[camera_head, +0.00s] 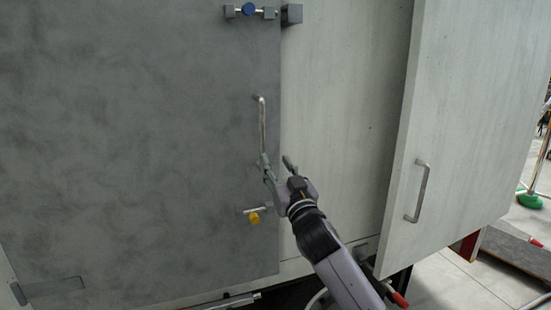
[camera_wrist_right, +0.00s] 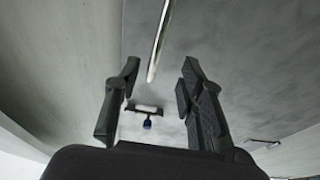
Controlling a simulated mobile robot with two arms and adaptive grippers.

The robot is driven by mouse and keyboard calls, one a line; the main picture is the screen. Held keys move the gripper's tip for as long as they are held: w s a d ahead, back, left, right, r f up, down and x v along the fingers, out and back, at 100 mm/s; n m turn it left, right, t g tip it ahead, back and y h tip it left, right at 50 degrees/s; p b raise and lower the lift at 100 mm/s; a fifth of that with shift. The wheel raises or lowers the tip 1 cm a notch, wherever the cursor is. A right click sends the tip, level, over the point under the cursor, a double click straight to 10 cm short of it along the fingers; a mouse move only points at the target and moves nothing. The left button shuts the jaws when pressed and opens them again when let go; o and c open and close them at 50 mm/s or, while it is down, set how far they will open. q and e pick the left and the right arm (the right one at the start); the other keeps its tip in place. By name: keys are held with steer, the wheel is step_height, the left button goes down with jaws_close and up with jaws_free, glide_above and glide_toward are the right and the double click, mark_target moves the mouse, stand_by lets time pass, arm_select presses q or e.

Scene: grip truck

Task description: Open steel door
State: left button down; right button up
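The grey steel door (camera_head: 130,140) fills the left of the head view and looks closed. Its upright metal bar handle (camera_head: 262,125) is near the door's right edge. My right gripper (camera_head: 277,162) is open at the handle's lower end, one finger overlapping it in the picture, the other to its right. In the right wrist view, the handle (camera_wrist_right: 158,42) shows between the two spread fingers of the gripper (camera_wrist_right: 160,70), closer to the left one. I cannot tell whether a finger touches it. My left gripper is out of view.
A blue-knobbed latch (camera_head: 249,9) is at the door's top, and a yellow-knobbed latch (camera_head: 254,217) is below the handle. A pale panel door (camera_head: 470,120) with its own handle (camera_head: 421,190) stands out at the right. Floor with a green-footed stand (camera_head: 530,200) lies beyond.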

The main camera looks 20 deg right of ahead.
mark_target(263, 138)
steer(key=x, duration=1.3)
steer(key=shift+w+r+b, duration=0.1)
steer(key=shift+r+b, duration=0.1)
steer(key=shift+b, duration=0.2)
steer(key=shift+c, duration=0.4)
jaws_close()
steer(key=s+p, duration=0.1)
steer(key=s, duration=0.3)
steer(key=shift+s+a+p, duration=0.1)
steer(key=shift+s+p, duration=0.05)
steer(key=shift+p, duration=0.15)
steer(key=shift+s+a, duration=0.1)
steer(key=shift+s, duration=1.1)
steer(key=shift+p, duration=0.3)
